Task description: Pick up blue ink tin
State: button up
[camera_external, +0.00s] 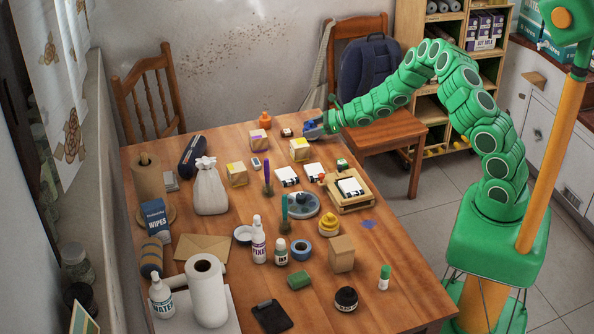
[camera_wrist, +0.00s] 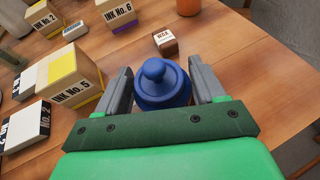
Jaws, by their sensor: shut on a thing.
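The blue ink tin (camera_wrist: 160,84) is a round blue tin with a knob on its lid. In the wrist view it sits between the two grey fingers of my gripper (camera_wrist: 160,88), one finger at each side. My gripper is shut on it. In the external view my gripper (camera_external: 314,128) is at the far right part of the table, with a small bit of the blue tin (camera_external: 310,124) showing at its jaws. The lower part of the tin is hidden by my gripper, and I cannot tell whether it touches the table.
Ink boxes (camera_wrist: 75,80) stand close to the left of my gripper. A small brown box marked WAX (camera_wrist: 166,42) and an orange bottle (camera_wrist: 188,6) lie beyond the tin. The wooden table (camera_wrist: 225,50) is clear to the right. A chair (camera_external: 385,135) stands behind the table.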

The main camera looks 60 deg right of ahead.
jog(key=shift+r, duration=0.15)
jog(key=shift+r, duration=0.55)
notch_tip(320, 180, up, 2)
jog(key=shift+d+r, duration=0.1)
jog(key=s+a+r, duration=0.3)
jog(key=s+r, duration=0.6)
jog(key=s, duration=0.4)
jog(key=shift+s+a+r, duration=0.2)
jog(key=shift+s+a, duration=0.05)
jog(key=shift+a, duration=0.15)
